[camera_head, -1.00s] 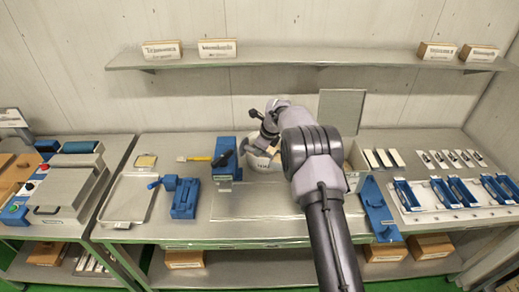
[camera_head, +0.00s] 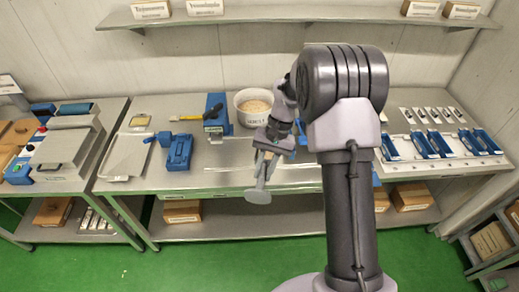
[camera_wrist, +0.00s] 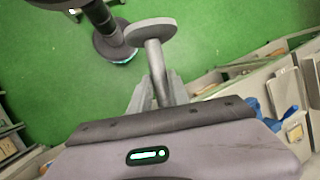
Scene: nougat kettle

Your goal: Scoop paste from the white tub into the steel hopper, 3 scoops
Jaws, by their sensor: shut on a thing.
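The white tub (camera_head: 243,116) stands at the back of the middle bench and holds tan paste (camera_head: 254,106). My gripper (camera_head: 266,150) is shut on the handle of a grey scoop, in front of the tub and apart from it. The scoop's round grey head (camera_head: 258,196) hangs down past the bench's front edge. In the wrist view my gripper (camera_wrist: 157,92) grips the scoop (camera_wrist: 150,33) over the green floor; no paste shows on the visible face. I cannot make out the steel hopper; my arm covers the bench right of the tub.
A blue stand (camera_head: 216,113) is just left of the tub. A blue device (camera_head: 179,151) and a metal tray (camera_head: 124,156) lie further left. A white rack with blue pieces (camera_head: 438,146) is at the right. A wall shelf (camera_head: 300,13) runs above. The green floor in front is clear.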

